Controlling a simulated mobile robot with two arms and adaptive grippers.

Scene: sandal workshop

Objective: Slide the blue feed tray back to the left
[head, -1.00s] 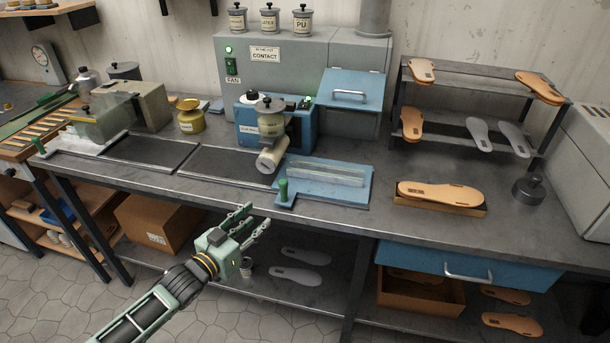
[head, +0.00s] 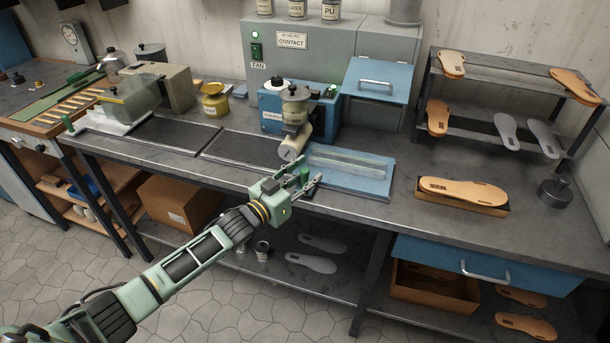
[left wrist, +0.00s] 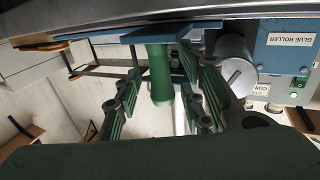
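The blue feed tray (head: 374,185) lies flat on the bench to the right of the glue roller, with a clear strip or sheet on it. Its upright green handle (left wrist: 160,75) stands at its front left corner. In the head view the handle is mostly hidden by my left gripper (head: 304,182). My left gripper is open at the bench's front edge. In the left wrist view its fingers (left wrist: 160,100) spread on both sides of the handle, with gaps visible. My right gripper is in neither view.
The blue glue roller machine (head: 268,110) with its pale roller (head: 294,143) stands directly left of the tray. Dark flat panels (head: 240,148) lie left of it. An orange sole (head: 462,191) rests on a block to the right. A yellow jar (head: 215,106) stands behind.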

